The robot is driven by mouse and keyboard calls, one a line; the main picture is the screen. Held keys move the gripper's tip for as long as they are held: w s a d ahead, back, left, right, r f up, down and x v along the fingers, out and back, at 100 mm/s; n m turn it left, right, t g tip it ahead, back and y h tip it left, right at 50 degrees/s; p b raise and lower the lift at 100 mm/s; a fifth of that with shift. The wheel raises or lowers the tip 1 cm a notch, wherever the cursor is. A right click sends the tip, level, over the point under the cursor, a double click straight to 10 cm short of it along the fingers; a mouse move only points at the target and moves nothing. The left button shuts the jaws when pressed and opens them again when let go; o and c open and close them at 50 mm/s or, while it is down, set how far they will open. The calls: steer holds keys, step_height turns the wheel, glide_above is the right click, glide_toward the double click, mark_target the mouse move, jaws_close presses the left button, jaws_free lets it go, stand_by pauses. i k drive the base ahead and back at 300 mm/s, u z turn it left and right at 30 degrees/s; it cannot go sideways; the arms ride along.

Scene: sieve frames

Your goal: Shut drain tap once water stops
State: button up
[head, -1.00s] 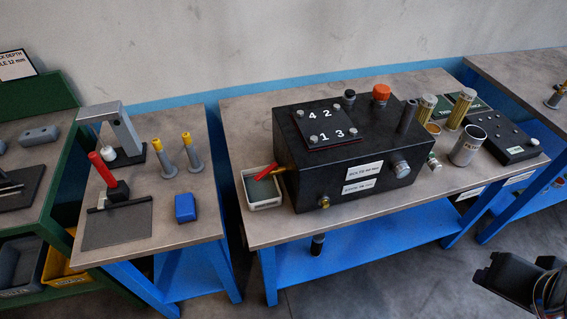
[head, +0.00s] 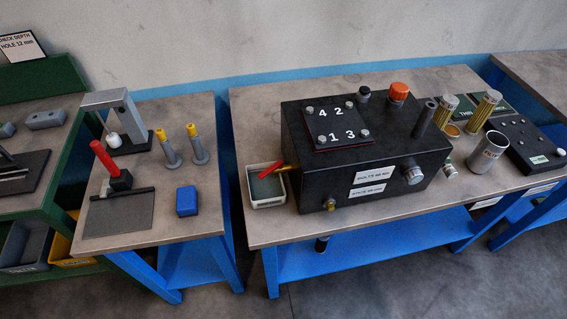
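The drain tap has a red lever (head: 270,171) and a brass-coloured body at the left side of a black box (head: 370,185). The lever slants over a small white tray (head: 268,203) on the bench. The tray has a dark greenish inside, partly hidden by the lever. I cannot make out any running water at the tap's mouth. My gripper is not in view.
The black box carries a plate numbered 1 to 4 and an orange cap (head: 398,92). Metal cylinders (head: 488,153) stand to its right. A left bench holds a red-handled tool (head: 106,160) and a blue block (head: 187,201). A gap separates the benches.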

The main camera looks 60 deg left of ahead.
mark_target(271, 171)
steer(key=z, duration=0.1)
steer(key=k, duration=1.4)
steer(key=u, duration=2.1)
steer(key=i, duration=0.35)
steer(key=u, duration=0.1)
